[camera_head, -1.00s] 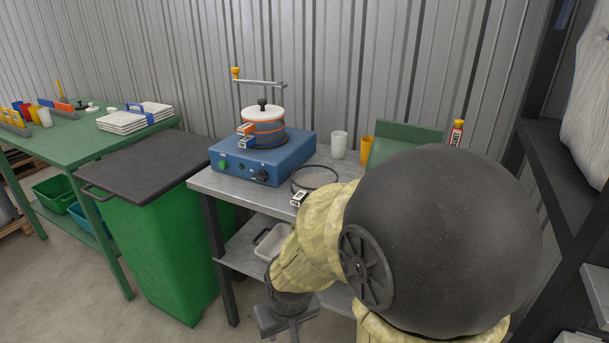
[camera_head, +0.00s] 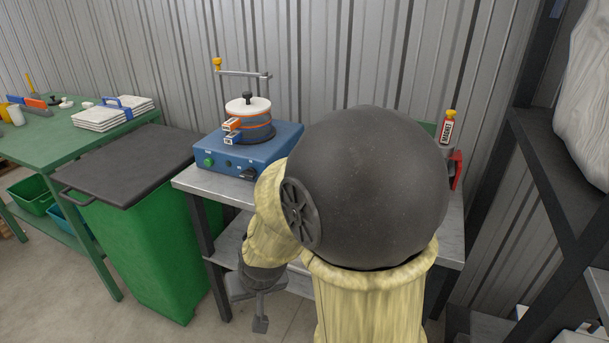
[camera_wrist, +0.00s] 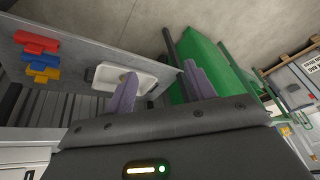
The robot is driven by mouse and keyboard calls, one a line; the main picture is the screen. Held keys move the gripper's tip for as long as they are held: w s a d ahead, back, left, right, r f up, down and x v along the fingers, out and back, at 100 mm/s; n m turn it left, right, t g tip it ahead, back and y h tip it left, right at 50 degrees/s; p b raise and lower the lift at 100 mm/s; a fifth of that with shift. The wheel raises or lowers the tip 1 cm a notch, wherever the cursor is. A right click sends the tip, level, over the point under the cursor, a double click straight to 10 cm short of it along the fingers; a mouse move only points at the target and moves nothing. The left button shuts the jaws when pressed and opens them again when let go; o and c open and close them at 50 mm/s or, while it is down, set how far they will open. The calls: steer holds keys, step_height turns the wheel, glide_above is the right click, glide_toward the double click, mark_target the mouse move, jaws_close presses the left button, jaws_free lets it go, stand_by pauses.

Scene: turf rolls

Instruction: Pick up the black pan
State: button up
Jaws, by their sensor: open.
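I cannot make out a separate black pan with certainty. A round stack with a white lid, orange bands and dark lower rings (camera_head: 250,125) stands on the blue machine (camera_head: 247,150); one of its dark parts could be the pan. My gripper (camera_head: 260,318) hangs low in front of the grey table (camera_head: 195,180), below its top and to the right of the green bin. In the wrist view my gripper (camera_wrist: 160,84) has its two purple fingers apart with nothing between them. My arm's dark round joint hides the middle of the tabletop.
The green bin (camera_head: 150,235) with a dark lid stands left of the table. A white tray (camera_wrist: 108,80) and red, blue and yellow pieces lie on a grey shelf. A dark rack (camera_head: 560,160) is at the right.

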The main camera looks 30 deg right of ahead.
steer(key=w+d+r+m+t+h+p, duration=0.2)
steer(key=w+r+m+t+h+p, duration=0.3)
steer(key=w, duration=0.6)
steer(key=w+d+r+m+g+h+p, duration=0.1)
steer(key=d+r+m+h+p, duration=0.2)
steer(key=d+r+m+h, duration=0.1)
steer(key=shift+d+r+h+p, duration=0.3)
steer(key=shift+d+r+h, duration=0.1)
steer(key=shift+r+h, duration=0.6)
steer(key=shift+w+f, duration=0.1)
steer(key=shift+f, duration=0.05)
steer(key=b+x, duration=0.1)
steer(key=x, duration=1.1)
steer(key=shift+d+f, duration=0.15)
